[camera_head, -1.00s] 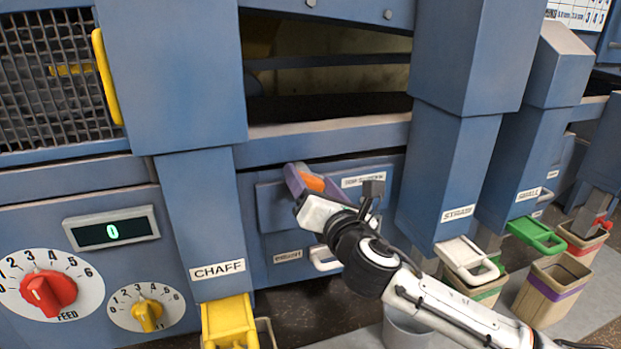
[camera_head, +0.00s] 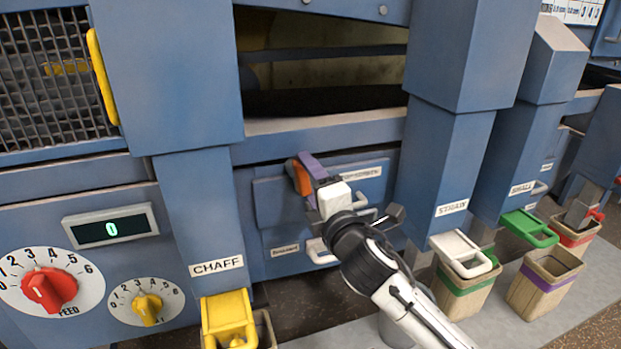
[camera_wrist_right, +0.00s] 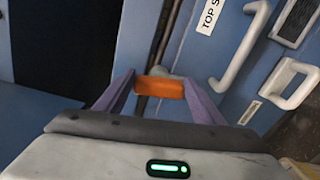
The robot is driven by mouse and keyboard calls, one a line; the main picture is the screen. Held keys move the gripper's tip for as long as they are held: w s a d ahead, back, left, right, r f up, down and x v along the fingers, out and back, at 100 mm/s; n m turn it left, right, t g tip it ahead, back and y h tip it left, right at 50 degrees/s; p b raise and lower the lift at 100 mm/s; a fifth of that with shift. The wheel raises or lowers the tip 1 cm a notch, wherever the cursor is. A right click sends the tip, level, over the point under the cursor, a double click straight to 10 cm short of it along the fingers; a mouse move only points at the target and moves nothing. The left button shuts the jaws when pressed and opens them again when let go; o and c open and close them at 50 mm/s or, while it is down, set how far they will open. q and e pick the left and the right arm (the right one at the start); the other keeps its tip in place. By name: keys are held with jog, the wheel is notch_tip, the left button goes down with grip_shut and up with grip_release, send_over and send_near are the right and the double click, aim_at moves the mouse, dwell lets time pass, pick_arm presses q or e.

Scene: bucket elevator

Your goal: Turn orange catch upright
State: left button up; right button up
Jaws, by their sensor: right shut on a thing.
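The orange catch (camera_head: 302,180) is on the blue machine front, at the left end of the top screen drawer. My right gripper (camera_head: 307,175) is at it, with its purple fingers shut on it. In the right wrist view the catch (camera_wrist_right: 160,88) shows as an orange block between the two fingertips (camera_wrist_right: 158,90). The fingers hide part of the catch in the head view, and its exact tilt is hard to tell there. My left gripper is not in view.
The top screen drawer has a label (camera_head: 362,174) and a white handle (camera_wrist_right: 240,50). A lower drawer has a white handle (camera_head: 320,252). The blue straw chute (camera_head: 446,170) stands to the right of my gripper, and the chaff chute (camera_head: 200,215) to the left.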

jog(key=shift+f+m, duration=0.15)
jog(key=shift+m, duration=0.65)
jog(key=o, duration=1.1)
jog(key=shift+c, duration=0.2)
jog(key=v, duration=1)
jog(key=shift+s, duration=0.15)
